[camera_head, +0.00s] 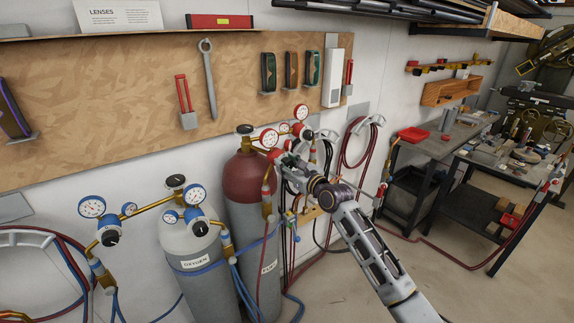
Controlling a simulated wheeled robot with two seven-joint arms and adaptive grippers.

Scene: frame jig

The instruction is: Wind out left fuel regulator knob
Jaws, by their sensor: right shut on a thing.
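The fuel cylinder (245,180) has a dark red top and stands right of the grey oxygen cylinder. Its left regulator has a red-rimmed gauge (269,138) and a brass fitting (267,187) below. My right gripper (279,158) reaches in from the right, just below and right of that gauge. It is shut on the left fuel regulator knob, which its fingers mostly hide. The knob's turn position cannot be seen. My left gripper is not in view.
More red-rimmed gauges (301,112) sit close behind and above my gripper. The oxygen cylinder (192,250) with blue gauges (92,207) stands to the left. Red hoses (362,145) hang on the wall at right. Open floor (460,285) lies right of my arm.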

